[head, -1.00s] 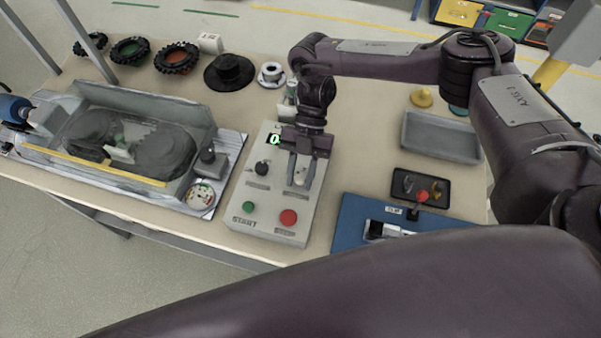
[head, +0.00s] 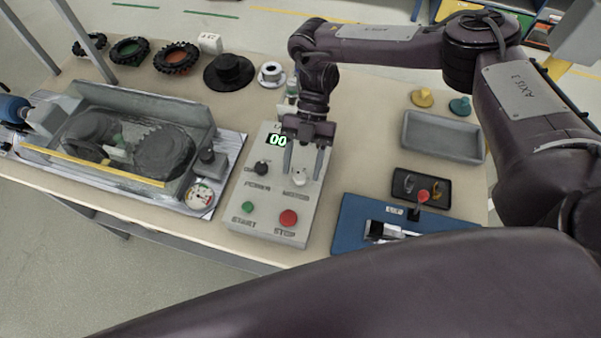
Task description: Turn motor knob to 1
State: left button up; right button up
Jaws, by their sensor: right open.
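The grey control box (head: 266,218) stands on the table in the middle. Its display (head: 278,141) reads 00 in green. A black knob (head: 262,167) sits at its left, and a white knob (head: 300,178) at its right, above a label that seems to read MOTOR. A green START button (head: 247,207) and a red STOP button (head: 288,218) are at the front. My right gripper (head: 303,165) points down over the white knob, open, with its fingers apart just above or beside the knob; I cannot tell whether they touch it. My left gripper is not in view.
A machine with a clear cover (head: 130,140) and a gauge (head: 201,195) stand left. A grey tray (head: 442,136), a black tray (head: 420,188) and a blue clip board (head: 350,225) are right. Tyres (head: 177,57) and a black hub (head: 229,72) line the back.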

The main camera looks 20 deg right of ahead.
jog(key=shift+b+v, duration=0.45)
jog(key=shift+v, duration=2.15)
